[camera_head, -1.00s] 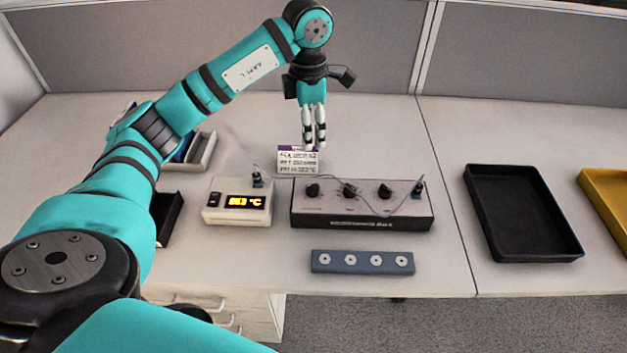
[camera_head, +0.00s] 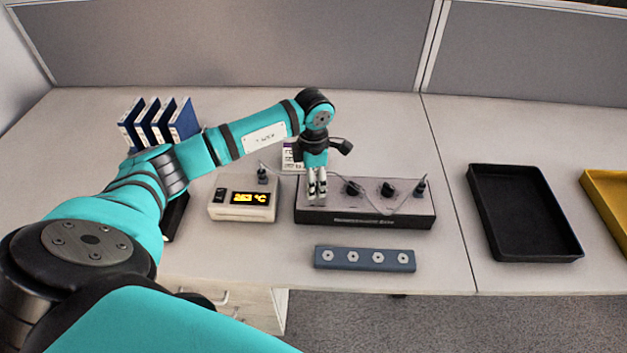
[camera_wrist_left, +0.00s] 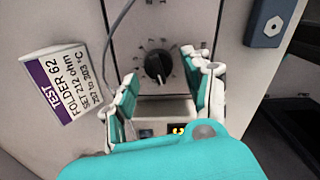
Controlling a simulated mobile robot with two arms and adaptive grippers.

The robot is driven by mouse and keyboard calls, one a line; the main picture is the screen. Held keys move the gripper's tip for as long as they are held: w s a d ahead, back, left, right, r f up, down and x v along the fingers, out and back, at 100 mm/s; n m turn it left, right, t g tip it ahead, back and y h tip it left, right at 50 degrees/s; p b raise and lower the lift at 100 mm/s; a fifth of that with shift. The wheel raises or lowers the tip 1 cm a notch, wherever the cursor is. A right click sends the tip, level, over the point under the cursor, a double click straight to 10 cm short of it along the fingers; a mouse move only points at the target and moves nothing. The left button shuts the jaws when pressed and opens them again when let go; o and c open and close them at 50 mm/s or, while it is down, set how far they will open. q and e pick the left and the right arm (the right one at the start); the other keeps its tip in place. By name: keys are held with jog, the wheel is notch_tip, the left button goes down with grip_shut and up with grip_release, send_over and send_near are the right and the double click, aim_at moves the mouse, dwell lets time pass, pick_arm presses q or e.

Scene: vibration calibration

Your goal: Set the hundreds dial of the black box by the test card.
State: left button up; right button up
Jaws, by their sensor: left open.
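The black box (camera_head: 365,219) has a grey top with dark dials (camera_head: 353,187) in a row. My left gripper (camera_head: 317,192) is over its leftmost dial, which it hides in the head view. In the left wrist view, one black dial (camera_wrist_left: 158,66) with a ring of marks lies between the spread fingers of my left gripper (camera_wrist_left: 164,86); contact is not clear. The gripper is open and empty. The white and purple test card (camera_wrist_left: 66,85) shows "SET 212 ohm" in the left wrist view. In the head view the card (camera_head: 290,156) is partly hidden behind my arm. My right gripper is out of view.
A meter (camera_head: 228,213) with a lit display stands left of the box. A thin cable runs over the box to a plug (camera_head: 421,188). A blue-grey block (camera_head: 365,259) lies in front. Blue folders (camera_head: 160,122) stand left; a black tray (camera_head: 483,210) lies right.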

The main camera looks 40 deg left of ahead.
pick_arm(q)
jog(key=shift+f, duration=0.35)
grip_shut()
jog(key=shift+w+f+m+b, duration=0.1)
jog(key=shift+m+b, duration=1.1)
jog(key=shift+m, duration=0.1)
jog(key=shift+w+a+m+b, duration=0.1)
jog(key=shift+m+b, duration=1)
jog(key=shift+m, duration=0.5)
grip_release()
jog(key=shift+r, duration=0.2)
